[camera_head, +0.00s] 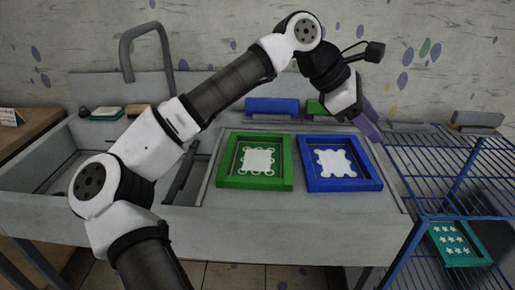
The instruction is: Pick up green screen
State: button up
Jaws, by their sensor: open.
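The green screen (286,163) is a square green frame with a white pattern in its middle. It lies flat on the grey worktop, left of a blue screen. My gripper (372,133) hangs above and to the right of the green screen, near the back right corner of the blue screen. Its purple fingers point down and to the right, and they look empty. The gap between the fingers is hard to see from this side. The green screen is fully in view, with nothing on it.
The blue screen (376,184) lies close beside the green one. Blue (272,105) and green blocks stand behind them. A blue wire rack (462,172) is at the right, with a teal screen (459,244) low in it. A sink (55,172) with a grey tap (128,45) is at the left.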

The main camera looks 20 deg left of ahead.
jog(key=w+a+f+n+y, duration=0.1)
jog(key=a+f+y, duration=0.2)
jog(key=a, duration=0.3)
jog(key=w+a+f+n+y, duration=0.1)
jog(key=a+f+y, duration=0.2)
jog(key=a, duration=0.4)
jog(key=n+g+y, duration=0.1)
jog(key=g+y, duration=0.1)
jog(key=y, duration=0.1)
send_over(254, 179)
jog(key=f, duration=0.9)
jog(key=shift+s+d+f+p, duration=0.15)
jog(key=shift+s+p, duration=0.1)
jog(key=shift+p, duration=0.15)
jog(key=shift+w+f+p, duration=0.15)
jog(key=shift+f+p, duration=0.45)
jog(key=shift+f, duration=2.35)
grip_shut()
